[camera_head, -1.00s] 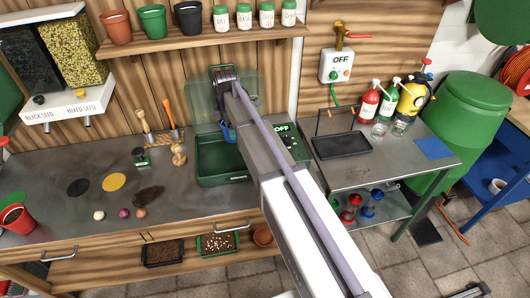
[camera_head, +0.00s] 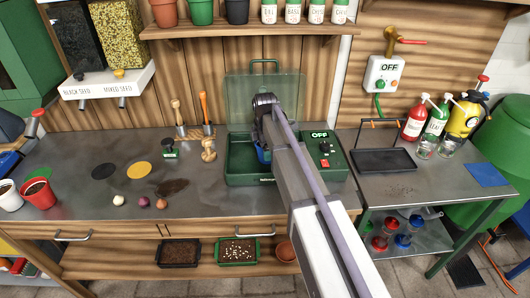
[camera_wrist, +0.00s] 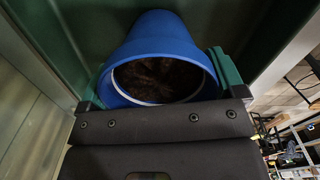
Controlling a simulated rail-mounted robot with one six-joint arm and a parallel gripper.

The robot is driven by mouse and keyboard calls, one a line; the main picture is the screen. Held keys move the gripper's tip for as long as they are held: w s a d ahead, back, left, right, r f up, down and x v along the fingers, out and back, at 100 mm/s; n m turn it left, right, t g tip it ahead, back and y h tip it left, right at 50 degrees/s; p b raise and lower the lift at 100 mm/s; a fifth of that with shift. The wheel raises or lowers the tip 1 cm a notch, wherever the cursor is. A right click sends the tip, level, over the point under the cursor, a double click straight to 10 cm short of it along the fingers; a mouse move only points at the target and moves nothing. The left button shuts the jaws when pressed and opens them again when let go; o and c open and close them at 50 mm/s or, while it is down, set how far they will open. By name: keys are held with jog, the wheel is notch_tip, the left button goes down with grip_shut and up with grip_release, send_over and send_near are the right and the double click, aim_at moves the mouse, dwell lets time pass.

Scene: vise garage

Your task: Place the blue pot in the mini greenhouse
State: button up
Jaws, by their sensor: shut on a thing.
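The blue pot (camera_wrist: 150,45), filled with dark soil, is held by my gripper (camera_wrist: 160,90) in the wrist view. In the head view only a sliver of the pot (camera_head: 263,155) shows beside my arm. The mini greenhouse (camera_head: 240,180) is a green box on the bench with its clear lid (camera_head: 240,95) raised at the back. The pot and my gripper (camera_head: 262,140) are at the box's open tray, and green walls surround the pot in the wrist view. Whether the pot touches the floor is hidden.
A control panel (camera_head: 325,150) reading OFF is at the greenhouse's right. Wooden-handled tools (camera_head: 205,112) and a stamp (camera_head: 168,148) stand to its left. A shelf (camera_head: 250,30) with pots and jars is above. A black tray (camera_head: 384,161) is on the right-hand table.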

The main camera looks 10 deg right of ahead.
jog(key=shift+f, duration=0.1)
jog(key=o, duration=0.7)
jog(key=shift+o, duration=0.2)
notch_tip(320, 180, up, 13)
jog(key=p, duration=1.2)
jog(key=s+m, duration=1.8)
jog(key=s, duration=0.8)
jog(key=shift+s+d+f+m, duration=0.15)
jog(key=shift+d+f+m, duration=0.15)
jog(key=shift+m, duration=0.1)
